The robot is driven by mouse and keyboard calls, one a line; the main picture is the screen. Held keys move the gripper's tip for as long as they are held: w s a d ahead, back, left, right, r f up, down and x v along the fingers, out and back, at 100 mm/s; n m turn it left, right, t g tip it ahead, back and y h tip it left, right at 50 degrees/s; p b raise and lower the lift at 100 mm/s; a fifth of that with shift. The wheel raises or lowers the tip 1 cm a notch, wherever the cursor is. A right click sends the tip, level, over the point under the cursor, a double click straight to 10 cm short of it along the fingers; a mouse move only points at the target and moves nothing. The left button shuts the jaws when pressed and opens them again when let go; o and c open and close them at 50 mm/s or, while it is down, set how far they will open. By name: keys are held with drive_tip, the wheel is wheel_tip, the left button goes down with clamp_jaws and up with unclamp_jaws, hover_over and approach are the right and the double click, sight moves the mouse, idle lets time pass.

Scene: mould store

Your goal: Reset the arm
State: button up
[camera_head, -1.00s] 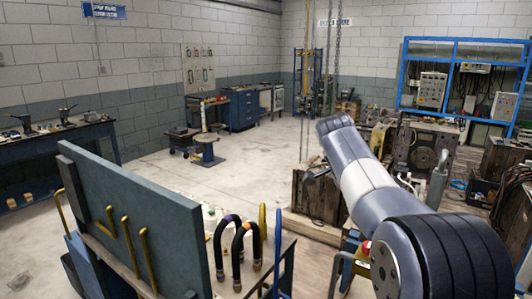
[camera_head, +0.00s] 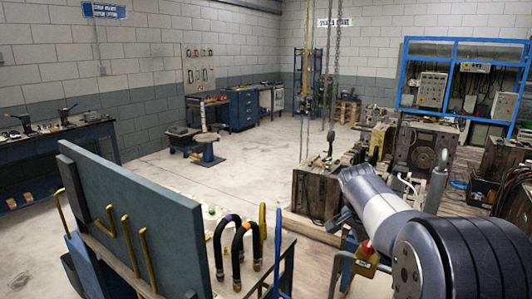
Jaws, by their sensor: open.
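My arm reaches in from the lower right of the head view, with its grey and white forearm low over the work area. My gripper (camera_head: 340,221) shows as a small dark shape at the far end of the arm, beside the wooden crate (camera_head: 312,196). It is open, and I see nothing held in it. The arm hides part of its wrist side.
A dark green panel (camera_head: 140,215) with brass hooks stands at front left, with black curved hoses (camera_head: 240,250) beside it. Machinery (camera_head: 424,148) and a blue rack (camera_head: 455,75) stand at right. A workbench (camera_head: 60,140) is at left. The middle floor (camera_head: 240,170) is clear.

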drive_tip(key=n+t+y, duration=0.1)
drive_tip(key=n, duration=0.2)
drive_tip(key=n+y, duration=0.1)
drive_tip(key=n, duration=0.3)
drive_tip(key=shift+s+d+t+b, duration=0.15)
drive_tip(key=shift+d+t+b, duration=0.05)
drive_tip(key=shift+t+b, duration=0.2)
drive_tip(key=shift+d+n+y+b, duration=0.1)
drive_tip(key=shift+n+y+b, duration=0.45)
drive_tip(key=shift+n, duration=1.15)
drive_tip(key=shift+d+n+y+b, duration=0.1)
drive_tip(key=shift+n+y+b, duration=0.15)
drive_tip(key=shift+n+y, duration=1.05)
drive_tip(key=shift+s+r+n+h, duration=0.2)
drive_tip(key=shift+r+h, duration=0.05)
drive_tip(key=shift+r, duration=0.2)
drive_tip(key=shift+s+r+n+h, duration=0.15)
drive_tip(key=shift+r+n+h, duration=0.05)
drive_tip(key=shift+r, duration=0.25)
